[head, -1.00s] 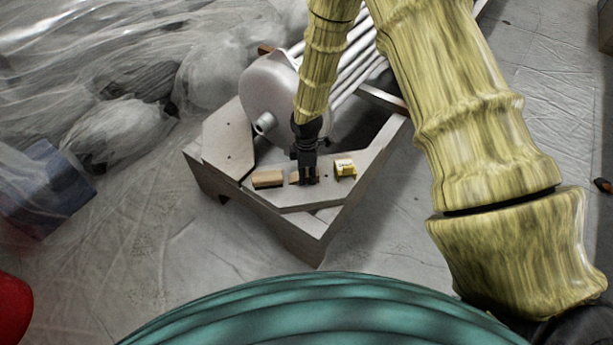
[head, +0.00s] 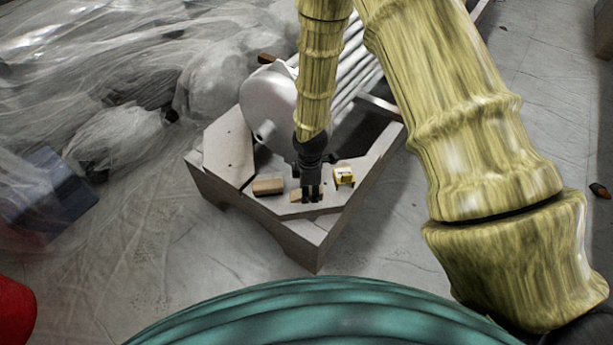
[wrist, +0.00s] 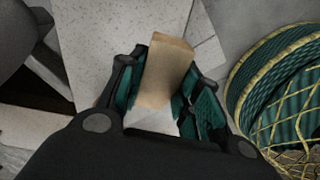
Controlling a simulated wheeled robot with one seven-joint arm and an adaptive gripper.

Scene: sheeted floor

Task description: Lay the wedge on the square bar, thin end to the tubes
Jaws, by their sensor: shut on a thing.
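My gripper (head: 312,196) is shut on a tan wooden wedge (wrist: 166,72). In the wrist view the wedge sits between the teal-lined fingers, its far part sticking out past them. In the head view only a small piece of the wedge (head: 296,196) shows left of the fingers. It is over the near part of the grey stand; I cannot tell whether it touches. Pale tubes (head: 352,62) run to the back right behind a silver round end plate (head: 268,98). A grey bar (head: 381,104) shows beside the tubes, mostly hidden by my arm. Which wedge end is thin is unclear.
Another wooden block (head: 267,187) lies left of my gripper on the stand (head: 308,235). A yellow item (head: 344,176) lies close on the right. Plastic sheeting (head: 110,130) and a blue box (head: 48,195) are at the left. Floor at the right is mostly clear.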

